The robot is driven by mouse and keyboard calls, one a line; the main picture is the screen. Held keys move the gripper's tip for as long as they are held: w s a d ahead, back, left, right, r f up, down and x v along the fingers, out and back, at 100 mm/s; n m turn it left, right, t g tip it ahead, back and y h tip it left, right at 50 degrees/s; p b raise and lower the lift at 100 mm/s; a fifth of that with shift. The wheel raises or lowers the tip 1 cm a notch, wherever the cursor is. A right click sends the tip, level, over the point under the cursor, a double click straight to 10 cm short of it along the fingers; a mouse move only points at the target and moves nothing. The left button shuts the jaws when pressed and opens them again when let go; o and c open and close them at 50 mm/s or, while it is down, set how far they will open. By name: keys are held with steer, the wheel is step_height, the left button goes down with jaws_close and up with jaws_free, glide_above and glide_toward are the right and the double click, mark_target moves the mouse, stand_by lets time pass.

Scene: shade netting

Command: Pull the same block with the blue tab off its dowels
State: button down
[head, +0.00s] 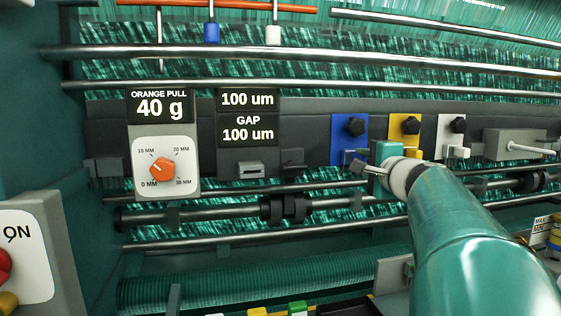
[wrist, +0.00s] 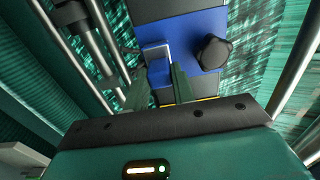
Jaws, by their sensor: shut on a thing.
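The blue block (head: 337,131) with a black knob (head: 356,127) sits on the dark rail, its blue tab (head: 349,156) low at the front. In the wrist view the blue block (wrist: 205,40) fills the upper middle, and the tab (wrist: 156,50) shows as a pale-edged ledge left of the knob (wrist: 214,54). My gripper (head: 363,167) is at the tab, with its arm reaching in from the lower right. In the wrist view my gripper (wrist: 152,72) has one finger on each side of the tab and is shut on it. The dowels are hidden.
A yellow block (head: 397,130) and a white block (head: 447,136) with knobs stand to the right. A grey block (head: 513,144) is beyond them. Metal rods (head: 300,52) run above and below the rail. An orange dial (head: 162,169) and a gap display (head: 248,128) are to the left.

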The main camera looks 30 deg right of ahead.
steer(key=shift+s+a, duration=0.15)
steer(key=shift+s, duration=0.4)
steer(key=shift+v, duration=1.5)
steer(key=v, duration=0.4)
